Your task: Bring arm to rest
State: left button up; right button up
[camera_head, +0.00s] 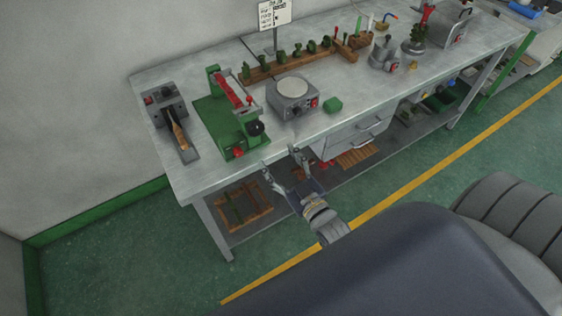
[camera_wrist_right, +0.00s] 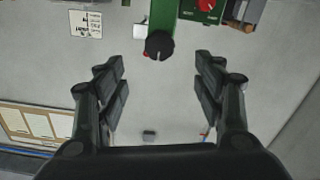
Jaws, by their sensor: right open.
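My right gripper (camera_head: 284,176) is in front of the workbench's front edge in the head view, beside the green press. In the right wrist view my right gripper (camera_wrist_right: 160,85) has its two fingers wide apart with nothing between them. The black knob (camera_wrist_right: 159,46) of the green press shows beyond the fingertips, apart from them. In the head view the green press (camera_head: 212,112) with a red lever stands on the workbench (camera_head: 185,75). My left gripper does not show in either view.
A drawer unit (camera_head: 352,130) hangs below. Green floor lies in front.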

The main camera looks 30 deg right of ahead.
dwell(0.5)
jog(key=s+a+f+g+b, duration=0.15)
jog(key=s+f+g, duration=0.45)
jog(key=f, duration=1.2)
jog(key=s+a+f+g+b, duration=0.1)
jog(key=s+f+g+b, duration=0.2)
jog(key=s+f, duration=0.95)
jog(key=s+d+f+g+b, duration=0.2)
jog(key=s+f+g, duration=0.6)
jog(key=s+f, duration=1.2)
notch_tip(320, 180, down, 2)
jog(key=shift+s+f+h+b, duration=0.2)
jog(key=shift+h+b, duration=0.1)
jog(key=shift+b, duration=0.5)
jog(key=shift+c, duration=0.2)
